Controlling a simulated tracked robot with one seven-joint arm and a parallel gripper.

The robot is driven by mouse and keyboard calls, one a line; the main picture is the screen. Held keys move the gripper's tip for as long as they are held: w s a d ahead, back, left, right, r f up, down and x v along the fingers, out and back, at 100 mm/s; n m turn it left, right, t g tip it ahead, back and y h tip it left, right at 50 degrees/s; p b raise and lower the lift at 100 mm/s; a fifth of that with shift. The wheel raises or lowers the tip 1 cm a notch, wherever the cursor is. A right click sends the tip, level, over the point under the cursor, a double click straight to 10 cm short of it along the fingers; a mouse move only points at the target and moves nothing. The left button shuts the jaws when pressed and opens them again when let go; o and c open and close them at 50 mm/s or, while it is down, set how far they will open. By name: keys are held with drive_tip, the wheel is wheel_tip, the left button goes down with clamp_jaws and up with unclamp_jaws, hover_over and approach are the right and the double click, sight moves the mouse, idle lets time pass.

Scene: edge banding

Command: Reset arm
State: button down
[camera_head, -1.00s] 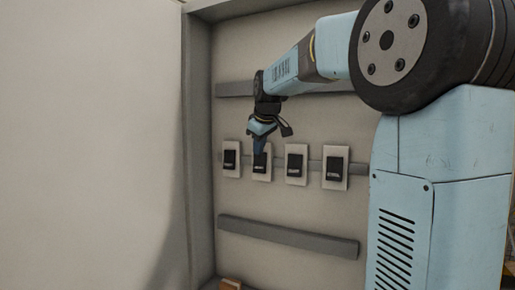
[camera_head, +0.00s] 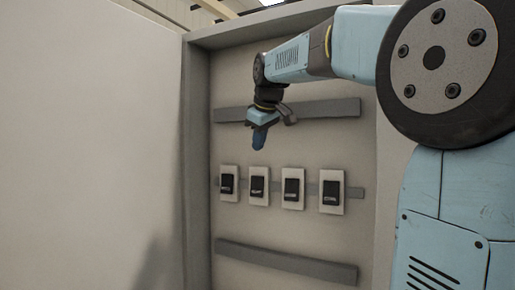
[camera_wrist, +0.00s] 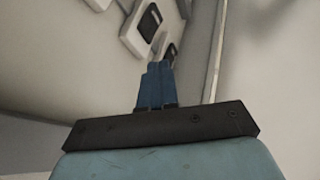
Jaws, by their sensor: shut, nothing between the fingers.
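My gripper (camera_head: 260,138) is shut and empty. In the head view it points down in front of the panel, above the row of switches and apart from them. In the wrist view its blue fingers (camera_wrist: 155,85) are pressed together. My arm reaches in from the right of the head view, with its big joint at the upper right.
Several white switches with black rockers sit in a row on a grey rail; the leftmost (camera_head: 229,183) and rightmost (camera_head: 332,192) show clearly. Grey bars run above (camera_head: 325,108) and below (camera_head: 285,262). A cabinet frame (camera_head: 197,150) and pale door (camera_head: 90,150) stand left.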

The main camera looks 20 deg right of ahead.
idle(0.4)
drive_tip(key=s+a+f+m+g, duration=0.1)
drive_tip(key=s+f+m, duration=0.6)
drive_tip(key=s+f, duration=2)
drive_tip(key=shift+s+a+f+g, duration=0.25)
drive_tip(key=shift+f+g, duration=0.05)
